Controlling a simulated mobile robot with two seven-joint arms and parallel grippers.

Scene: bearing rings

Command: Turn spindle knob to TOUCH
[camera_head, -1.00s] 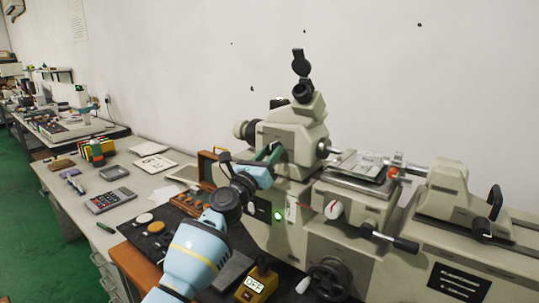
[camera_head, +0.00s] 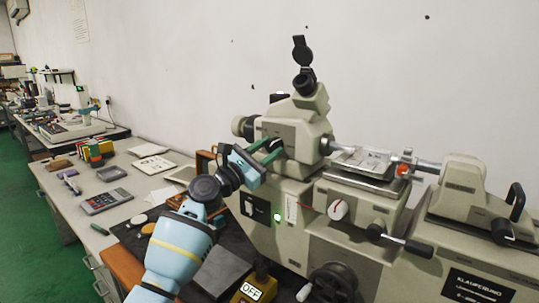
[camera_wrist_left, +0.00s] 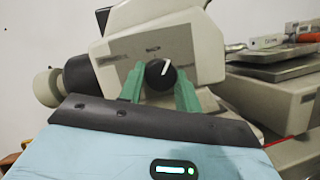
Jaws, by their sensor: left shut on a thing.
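The spindle knob (camera_wrist_left: 160,74) is small, black and round, with a white pointer line, on the grey-beige headstock (camera_head: 295,125) of the measuring machine. In the left wrist view the pointer stands nearly upright, tipped slightly right. Small lettering sits above and on both sides of the knob, too blurred to read surely. My left gripper (camera_head: 272,150) has green fingers, one on each side of the knob, and is shut on it. In the head view the fingers and wrist hide the knob. My right gripper is in neither view.
A microscope eyepiece (camera_head: 304,82) rises above the headstock. A white-faced dial (camera_head: 338,209), a black lever (camera_head: 405,243) and a handwheel (camera_head: 335,283) are on the machine front. A yellow box marked OFF (camera_head: 252,290) stands in front. A calculator (camera_head: 106,201) lies on the left bench.

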